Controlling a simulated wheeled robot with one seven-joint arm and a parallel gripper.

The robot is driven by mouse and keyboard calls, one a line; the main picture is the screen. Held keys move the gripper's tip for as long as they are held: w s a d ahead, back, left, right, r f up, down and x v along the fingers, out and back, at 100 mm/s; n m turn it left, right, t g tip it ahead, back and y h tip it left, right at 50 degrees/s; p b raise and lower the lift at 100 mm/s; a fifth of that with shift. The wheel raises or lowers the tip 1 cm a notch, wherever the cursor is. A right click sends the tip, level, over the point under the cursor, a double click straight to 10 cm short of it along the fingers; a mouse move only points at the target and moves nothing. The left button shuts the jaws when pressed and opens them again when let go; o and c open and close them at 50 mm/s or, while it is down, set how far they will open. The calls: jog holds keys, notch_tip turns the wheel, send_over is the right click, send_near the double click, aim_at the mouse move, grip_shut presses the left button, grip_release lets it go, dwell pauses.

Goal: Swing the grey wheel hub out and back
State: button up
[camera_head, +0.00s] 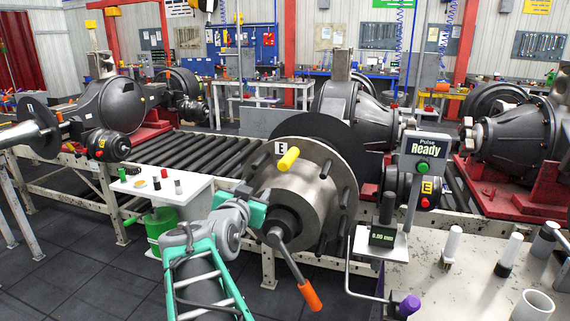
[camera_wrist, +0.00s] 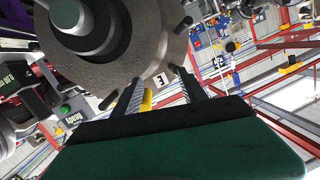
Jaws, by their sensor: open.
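The grey wheel hub (camera_head: 300,195) sits on the axle end, with dark studs around its flange and an "E" label. A yellow grip (camera_head: 288,159) sticks out from its upper part. My gripper (camera_head: 247,192) is at the hub's left side, below and left of the yellow grip. In the wrist view the hub (camera_wrist: 135,55) fills the upper left. My open gripper (camera_wrist: 160,84) points at its flange there, with the yellow grip (camera_wrist: 146,100) showing between the fingers, nearer the left one. I cannot tell whether the fingers touch anything.
A lever with an orange handle (camera_head: 310,294) juts from the hub's centre. A "Ready" display (camera_head: 425,146) and gauge stand (camera_head: 383,235) are close on the right. A small white table (camera_head: 165,193) is left of my gripper. A roller conveyor (camera_head: 170,150) runs behind.

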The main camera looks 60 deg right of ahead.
aim_at(287, 162)
jog(key=s+d+r+m+g+h, duration=0.1)
jog(key=s+d+r, duration=0.1)
jog(key=s+d+r+m+h, duration=0.1)
jog(key=s+d+r, duration=0.1)
jog(key=s, duration=0.1)
jog(key=shift+r+g, duration=0.1)
jog(key=shift+g, duration=0.3)
jog(key=d, duration=0.2)
jog(key=w+d+p, duration=0.1)
jog(key=d, duration=0.2)
jog(key=d+p, duration=0.1)
jog(key=d, duration=0.1)
jog(key=shift+w+d, duration=0.15)
jog(key=shift+d, duration=0.05)
grip_shut()
dwell(0.4)
